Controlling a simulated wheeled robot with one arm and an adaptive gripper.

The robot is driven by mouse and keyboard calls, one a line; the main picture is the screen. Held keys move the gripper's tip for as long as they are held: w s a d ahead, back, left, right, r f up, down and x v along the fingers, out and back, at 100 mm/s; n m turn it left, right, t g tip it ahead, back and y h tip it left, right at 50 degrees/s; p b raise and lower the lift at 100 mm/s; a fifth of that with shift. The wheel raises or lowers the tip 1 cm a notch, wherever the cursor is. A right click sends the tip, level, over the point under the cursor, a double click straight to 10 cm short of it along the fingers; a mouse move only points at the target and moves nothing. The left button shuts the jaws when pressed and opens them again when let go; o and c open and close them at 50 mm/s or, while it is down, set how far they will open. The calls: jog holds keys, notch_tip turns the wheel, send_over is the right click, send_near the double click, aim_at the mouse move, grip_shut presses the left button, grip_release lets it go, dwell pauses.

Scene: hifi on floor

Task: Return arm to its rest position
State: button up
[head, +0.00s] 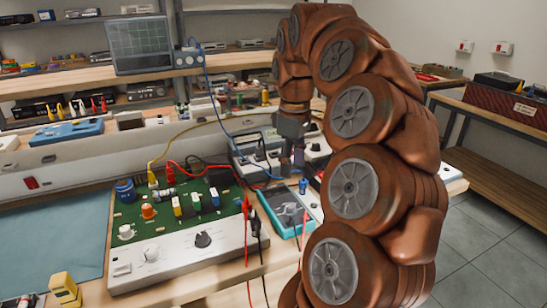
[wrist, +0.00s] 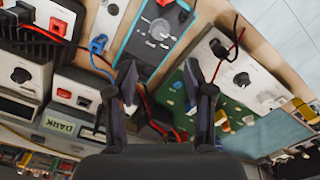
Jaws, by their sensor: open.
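My arm, copper-brown with grey round joints, arches across the right half of the head view. In the head view the arm hides part of the bench's right side.
A green circuit board (head: 180,215) with a white control panel and a teal meter (head: 285,208) lie on the bench. A screen (head: 140,45) stands on the back shelf. Cables loop near my gripper. A side bench (head: 500,118) stands right, with open floor (head: 490,250) before it.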

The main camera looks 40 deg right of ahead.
jog(key=s+a+f+g, duration=0.1)
jog(key=s+a+f, duration=0.15)
jog(key=a, duration=0.65)
jog(key=s+a+f, duration=0.1)
jog(key=a+f, duration=0.2)
jog(key=a, duration=0.6)
jog(key=s+a+f+m+g, duration=0.1)
jog(key=s+a+f+m, duration=0.1)
jog(key=s+a+f, duration=0.5)
jog(key=s+a+f+m+g, duration=0.1)
jog(key=s+a+f, duration=0.3)
jog(key=s, duration=0.5)
notch_tip(320, 180, up, 15)
jog(key=w+d+t+p, duration=0.1)
jog(key=p, duration=1.4)
jog(key=shift+w+r, duration=0.15)
jog(key=shift+w, duration=0.05)
jog(key=shift+d, duration=0.1)
